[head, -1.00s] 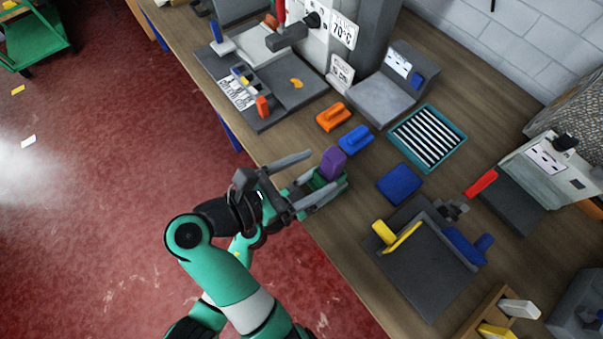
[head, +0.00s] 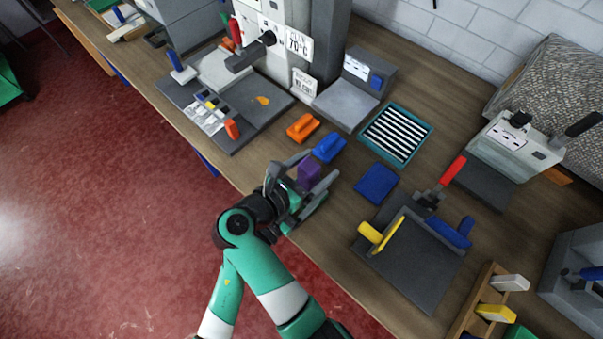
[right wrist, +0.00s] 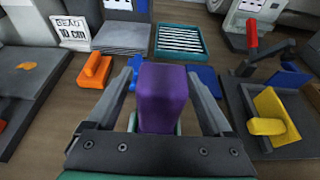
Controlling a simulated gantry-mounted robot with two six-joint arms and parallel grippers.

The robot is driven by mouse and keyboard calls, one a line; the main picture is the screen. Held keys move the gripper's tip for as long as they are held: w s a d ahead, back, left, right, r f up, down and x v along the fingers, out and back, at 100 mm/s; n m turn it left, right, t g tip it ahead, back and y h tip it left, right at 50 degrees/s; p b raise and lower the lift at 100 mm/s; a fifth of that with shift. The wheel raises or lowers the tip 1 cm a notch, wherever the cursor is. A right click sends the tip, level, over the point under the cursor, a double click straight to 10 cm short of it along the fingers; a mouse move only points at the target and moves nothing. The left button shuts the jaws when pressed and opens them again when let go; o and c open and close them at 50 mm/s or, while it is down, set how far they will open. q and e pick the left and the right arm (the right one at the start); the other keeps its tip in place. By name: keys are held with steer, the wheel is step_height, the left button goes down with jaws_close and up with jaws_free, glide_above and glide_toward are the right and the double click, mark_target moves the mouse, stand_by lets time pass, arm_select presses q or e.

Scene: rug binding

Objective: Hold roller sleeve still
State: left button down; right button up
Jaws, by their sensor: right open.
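A purple upright block (head: 309,174) with green at its foot stands near the front edge of the bench; I cannot tell if it is the roller sleeve. My right gripper (head: 321,166) is open, one finger on each side of the block. In the right wrist view the purple block (right wrist: 163,97) rises between the two spread fingers (right wrist: 165,75), with a small gap at each side. The palm hides its foot. My left gripper is not in view.
Orange (head: 303,127) and blue (head: 328,147) handled tools lie just beyond. A blue pad (head: 376,184) and a striped teal-framed tray (head: 396,134) are to the right. A dark plate (head: 415,270) with yellow and blue handles stands nearer right. A press machine (head: 270,20) is at the back.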

steer(key=shift+w+d+f, duration=0.1)
steer(key=shift+w+d, duration=0.05)
steer(key=shift+w, duration=0.1)
jaws_close()
steer(key=c, duration=0.6)
jaws_free()
jaws_close()
step_height(320, 180, up, 9)
steer(key=shift+f, duration=0.2)
stand_by(0.4)
